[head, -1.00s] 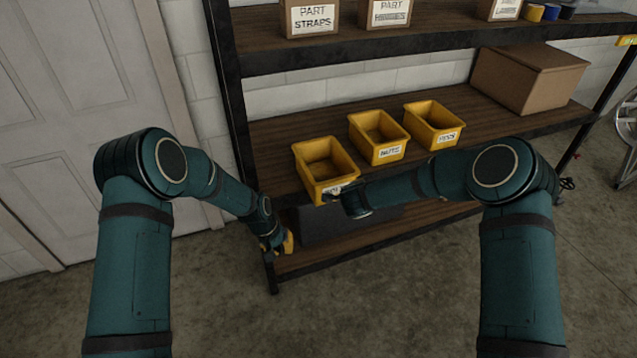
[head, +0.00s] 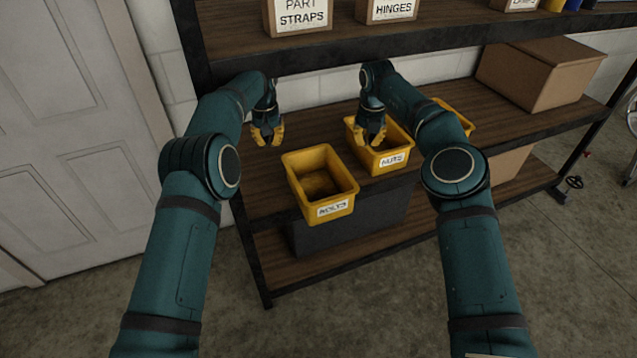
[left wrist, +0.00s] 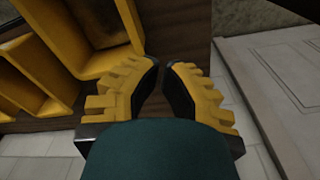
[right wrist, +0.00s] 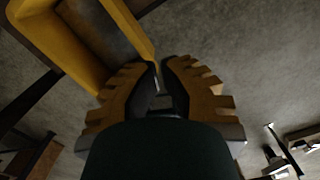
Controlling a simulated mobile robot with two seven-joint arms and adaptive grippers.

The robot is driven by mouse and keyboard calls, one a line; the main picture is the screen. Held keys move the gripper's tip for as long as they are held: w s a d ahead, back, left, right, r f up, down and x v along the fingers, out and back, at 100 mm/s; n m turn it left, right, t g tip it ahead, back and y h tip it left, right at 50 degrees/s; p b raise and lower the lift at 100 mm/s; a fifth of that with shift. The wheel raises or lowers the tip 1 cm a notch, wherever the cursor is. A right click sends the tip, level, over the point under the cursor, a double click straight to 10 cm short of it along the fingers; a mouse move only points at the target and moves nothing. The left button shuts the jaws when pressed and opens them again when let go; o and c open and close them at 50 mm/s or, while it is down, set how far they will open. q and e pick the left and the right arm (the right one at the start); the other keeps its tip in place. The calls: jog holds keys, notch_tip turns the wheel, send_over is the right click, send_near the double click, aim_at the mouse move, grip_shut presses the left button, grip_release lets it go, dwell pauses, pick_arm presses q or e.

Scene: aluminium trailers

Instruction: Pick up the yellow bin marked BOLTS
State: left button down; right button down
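The yellow bin marked BOLTS (head: 303,197) stands upright on the middle shelf, at its front edge, and looks empty. Its label faces the front. My left gripper (head: 267,137) is left of and behind this bin, open, apart from it. My right gripper (head: 369,135) is open and empty, to the right of the bin. In the head view it overlaps the NUTS bin; I cannot tell whether it touches it. The left wrist view shows yellow bin walls (left wrist: 103,64) beside the open fingers. The right wrist view shows a yellow bin (right wrist: 58,52) close to the fingers.
The yellow NUTS bin (head: 398,165) is just right of BOLTS, and a third yellow bin (head: 462,118) is partly behind my right arm. A cardboard box (head: 545,75) is further right. The upper shelf (head: 430,39) with part boxes hangs above. A dark box (head: 375,220) is below.

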pick_arm(q)
jog(key=shift+s, duration=0.2)
pick_arm(e)
jog(key=shift+s, duration=0.2)
